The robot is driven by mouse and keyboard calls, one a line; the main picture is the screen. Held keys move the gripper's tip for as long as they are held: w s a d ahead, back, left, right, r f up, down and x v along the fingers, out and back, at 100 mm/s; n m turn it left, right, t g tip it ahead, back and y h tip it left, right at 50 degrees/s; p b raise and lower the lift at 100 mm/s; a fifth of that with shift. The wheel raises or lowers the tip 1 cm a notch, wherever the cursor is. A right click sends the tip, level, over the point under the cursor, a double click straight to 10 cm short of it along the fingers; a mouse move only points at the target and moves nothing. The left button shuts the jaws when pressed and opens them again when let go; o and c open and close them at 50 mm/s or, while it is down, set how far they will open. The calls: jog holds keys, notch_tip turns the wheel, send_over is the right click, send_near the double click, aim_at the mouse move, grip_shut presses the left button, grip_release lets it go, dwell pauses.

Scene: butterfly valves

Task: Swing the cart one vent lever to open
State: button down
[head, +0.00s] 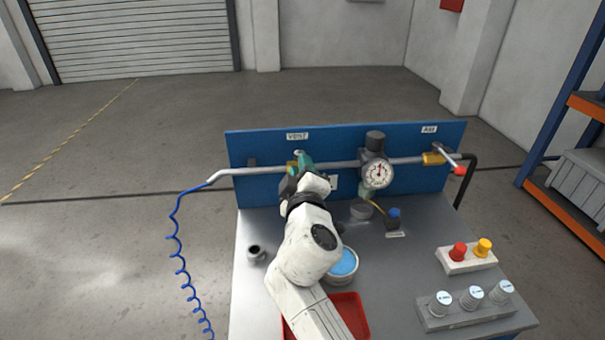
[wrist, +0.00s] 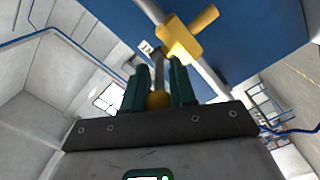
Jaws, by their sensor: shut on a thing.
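The vent valve (wrist: 184,40) is a yellow body on the grey pipe, under the "VENT" label (head: 297,136) on the blue panel. Its lever has a grey stem and a yellow knob (wrist: 158,100), seen between my teal fingers in the wrist view. My gripper (head: 303,162) is at the valve and shut on the lever; it also shows in the wrist view (wrist: 158,75). In the head view my gripper and arm hide the lever and most of the valve.
A gauge (head: 378,172) with a dark-topped regulator stands on the pipe to the right. Farther right is another valve with a red-tipped lever (head: 458,170).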

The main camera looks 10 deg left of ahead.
jog(key=shift+s+a+m+h+b, duration=0.1)
jog(key=shift+a+m+h+b, duration=0.2)
jog(key=shift+m+h+b, duration=0.55)
jog(key=shift+a+m+h+b, duration=0.4)
jog(key=shift+h+b, duration=0.55)
jog(key=shift+b, duration=0.6)
jog(key=shift+d, duration=0.1)
jog(key=c, duration=1.2)
grip_release()
jog(key=shift+s, duration=0.1)
jog(key=s, duration=1)
jog(key=shift+s, duration=0.3)
